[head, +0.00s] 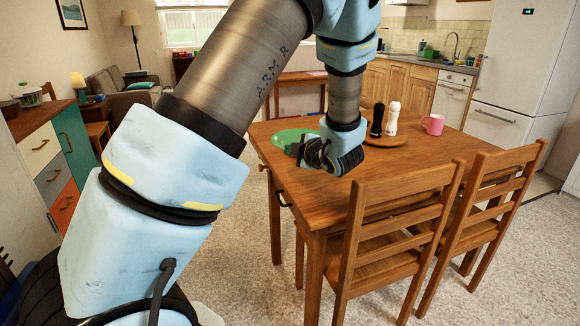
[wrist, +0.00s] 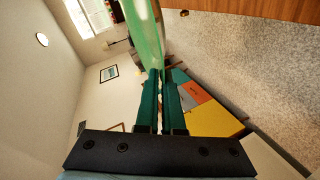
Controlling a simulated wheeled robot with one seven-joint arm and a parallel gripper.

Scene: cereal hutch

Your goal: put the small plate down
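The small green plate (head: 290,137) shows in the head view over the far left part of the wooden table (head: 400,180), partly hidden by my gripper (head: 300,148). In the wrist view the plate (wrist: 150,35) is seen nearly edge-on, with its rim between the tips of my two dark green fingers (wrist: 160,75). The fingers are close together and shut on the rim. The plate looks roughly level. I cannot tell whether its underside touches the table.
A round wooden board (head: 386,139) holds a black mill (head: 377,120) and a white mill (head: 392,118), right of my gripper. A pink mug (head: 433,124) stands farther right. Two chairs (head: 400,230) stand along the near side. The near tabletop is clear.

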